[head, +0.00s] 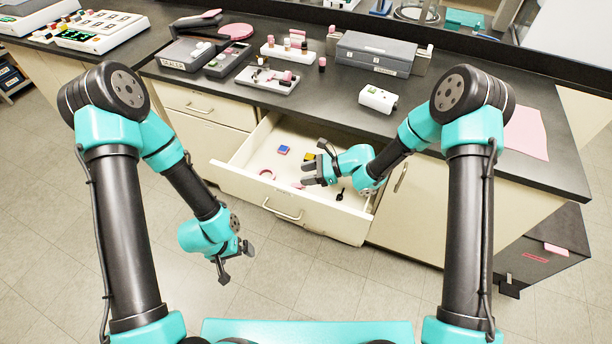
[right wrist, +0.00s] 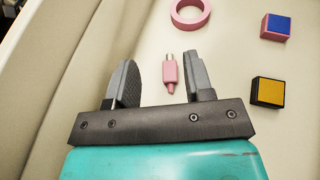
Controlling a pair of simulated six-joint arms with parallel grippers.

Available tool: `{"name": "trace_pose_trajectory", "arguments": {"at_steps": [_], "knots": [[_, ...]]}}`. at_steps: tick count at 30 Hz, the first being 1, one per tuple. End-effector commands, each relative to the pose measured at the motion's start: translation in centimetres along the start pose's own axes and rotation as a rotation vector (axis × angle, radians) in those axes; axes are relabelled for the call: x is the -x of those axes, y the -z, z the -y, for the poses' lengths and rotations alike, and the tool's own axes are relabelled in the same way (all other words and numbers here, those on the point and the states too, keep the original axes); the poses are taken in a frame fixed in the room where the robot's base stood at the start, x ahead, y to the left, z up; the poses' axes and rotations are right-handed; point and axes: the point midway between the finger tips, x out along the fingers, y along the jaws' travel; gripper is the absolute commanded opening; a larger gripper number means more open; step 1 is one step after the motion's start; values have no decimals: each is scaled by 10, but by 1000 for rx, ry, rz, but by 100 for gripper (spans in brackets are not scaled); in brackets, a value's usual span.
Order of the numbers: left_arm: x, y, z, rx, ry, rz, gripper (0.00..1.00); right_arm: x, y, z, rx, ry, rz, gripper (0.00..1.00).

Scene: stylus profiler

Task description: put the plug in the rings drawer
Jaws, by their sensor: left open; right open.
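The plug (right wrist: 170,73), small and pink with a pale metal tip, appears between the spread fingers of my right gripper (right wrist: 158,85) in the right wrist view, apart from both. It seems to lie on the floor of the pulled-out drawer (head: 245,190); in the head view a bit of pink (head: 298,185) shows by the fingers. My right gripper (head: 308,173) is open, inside the drawer. A pink ring (right wrist: 190,14) lies in the same drawer, left of the gripper in the head view (head: 267,174). My left gripper (head: 234,264) is open and empty, in front of the drawer.
The drawer also holds a blue-topped pink block (right wrist: 277,27) and a yellow-topped black block (right wrist: 268,92). A dark small item (head: 340,194) lies near its right side. The counter (head: 330,107) above carries a grey case (head: 375,53), trays and a white device (head: 378,99).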

Motion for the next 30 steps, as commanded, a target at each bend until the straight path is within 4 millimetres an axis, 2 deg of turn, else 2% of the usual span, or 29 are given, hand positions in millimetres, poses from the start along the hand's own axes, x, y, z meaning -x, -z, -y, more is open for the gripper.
{"name": "trace_pose_trajectory", "arguments": {"at_steps": [15, 21, 30], "knots": [[0, 0, 0, 0, 0, 0, 100, 96, 2, 0, 0, 8, 0, 48], [0, 0, 0, 0, 0, 0, 100, 112, 2, 0, 0, 5, 0, 48], [0, 0, 0, 0, 0, 0, 100, 114, 2, -1, 0, 4, 0, 48]]}}
